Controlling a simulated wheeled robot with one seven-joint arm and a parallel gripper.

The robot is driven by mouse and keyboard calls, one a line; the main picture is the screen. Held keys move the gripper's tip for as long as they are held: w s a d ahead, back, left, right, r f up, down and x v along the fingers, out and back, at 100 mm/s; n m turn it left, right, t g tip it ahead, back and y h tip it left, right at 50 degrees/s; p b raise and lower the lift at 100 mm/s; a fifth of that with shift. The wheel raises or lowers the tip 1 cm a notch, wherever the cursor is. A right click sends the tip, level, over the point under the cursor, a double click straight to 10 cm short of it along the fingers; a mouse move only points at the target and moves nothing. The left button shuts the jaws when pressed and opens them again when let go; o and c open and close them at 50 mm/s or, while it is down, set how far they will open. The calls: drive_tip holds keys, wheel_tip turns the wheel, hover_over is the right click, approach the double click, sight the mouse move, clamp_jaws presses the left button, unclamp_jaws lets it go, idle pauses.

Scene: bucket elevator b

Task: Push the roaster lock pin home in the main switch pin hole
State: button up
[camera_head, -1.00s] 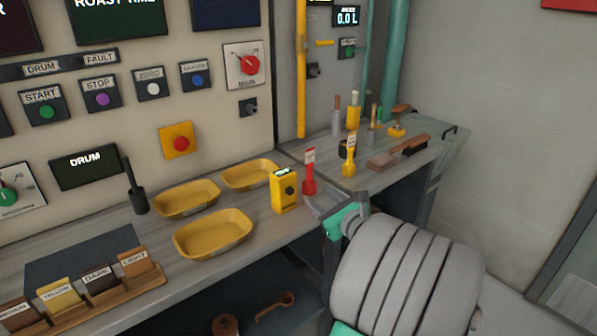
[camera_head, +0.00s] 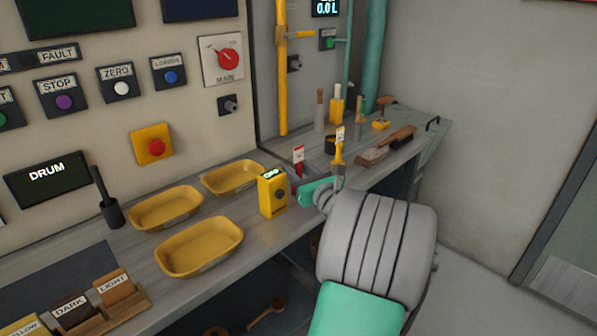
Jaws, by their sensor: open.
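A red tagged pin (camera_head: 298,158) and a yellow tagged pin (camera_head: 339,148) stand at the bench's right part. I cannot read their tags, so I cannot tell for certain which is the roaster lock pin. The main switch (camera_head: 223,60) has a red knob on a white plate on the panel. Below it is a small dark fitting with a round middle (camera_head: 230,104), apparently the pin hole, with no tagged pin in it. My gripper (camera_head: 318,190) is open, beside the red pin's lower end, partly hidden by my own wrist; its fingertips are not clear and contact cannot be judged.
A yellow box device (camera_head: 272,194) stands just left of my gripper. Yellow trays (camera_head: 198,248) fill the bench further left. A brush (camera_head: 385,146) and several bottles and tools stand at the back right. A yellow pipe (camera_head: 281,80) rises right of the panel.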

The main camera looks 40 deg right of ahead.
clamp_jaws()
idle(0.3)
idle(0.3)
